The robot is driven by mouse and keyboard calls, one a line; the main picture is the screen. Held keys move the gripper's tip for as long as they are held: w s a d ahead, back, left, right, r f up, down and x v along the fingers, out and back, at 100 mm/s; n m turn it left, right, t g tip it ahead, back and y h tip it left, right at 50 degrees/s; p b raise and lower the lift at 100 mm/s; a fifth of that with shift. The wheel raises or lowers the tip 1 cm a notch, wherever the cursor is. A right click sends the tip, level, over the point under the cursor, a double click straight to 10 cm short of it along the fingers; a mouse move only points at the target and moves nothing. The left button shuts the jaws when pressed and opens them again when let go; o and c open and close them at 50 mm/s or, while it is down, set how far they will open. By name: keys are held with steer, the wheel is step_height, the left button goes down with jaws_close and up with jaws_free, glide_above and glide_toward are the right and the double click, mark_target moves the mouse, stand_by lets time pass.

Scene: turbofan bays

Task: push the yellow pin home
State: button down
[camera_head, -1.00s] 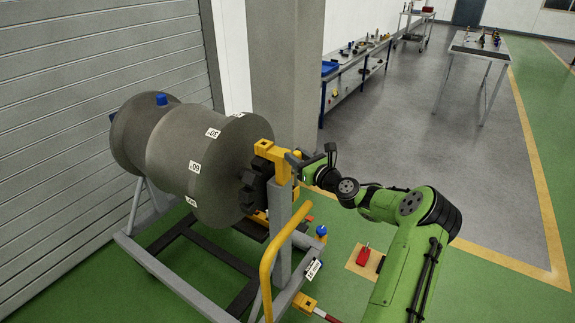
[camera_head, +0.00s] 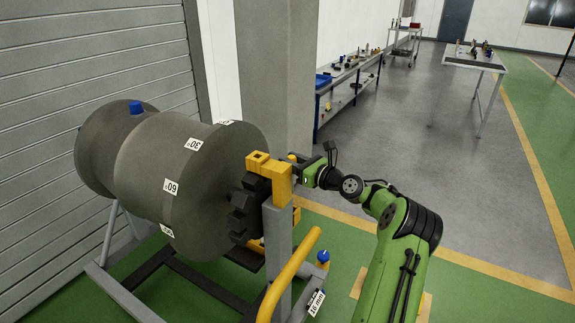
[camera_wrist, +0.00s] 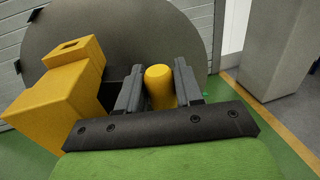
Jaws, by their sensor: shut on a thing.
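The yellow pin (camera_wrist: 160,88) stands between the two dark fingers of my gripper (camera_wrist: 158,78), its rounded end showing in the wrist view. My gripper is shut on it. The yellow bracket (camera_wrist: 62,88) is to the left of the fingers in that view. In the head view the bracket (camera_head: 271,174) tops the grey post, and my gripper (camera_head: 300,167) is just to its right. A small yellow end, likely the pin (camera_head: 292,157), shows there. The hole for the pin is hidden, and I cannot tell how far the pin is in.
A large grey drum (camera_head: 195,180) with number labels lies on a grey wheeled stand (camera_head: 121,293) at the left. A curved yellow rail (camera_head: 290,275) and a blue knob (camera_head: 323,256) are in front. A grey pillar (camera_head: 276,75) rises behind. Open floor lies to the right.

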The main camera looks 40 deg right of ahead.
steer(key=shift+s+r, duration=0.2)
steer(key=shift+r+p, duration=0.1)
steer(key=shift+p, duration=0.85)
steer(key=shift+f+b, duration=1.25)
steer(key=shift+f, duration=1.8)
steer(key=shift+r+p, duration=0.1)
steer(key=shift+p, duration=1.25)
steer(key=shift+f+b, duration=1.4)
steer(key=shift+f, duration=1.75)
steer(key=c, duration=0.8)
jaws_free()
steer(key=shift+o, duration=0.7)
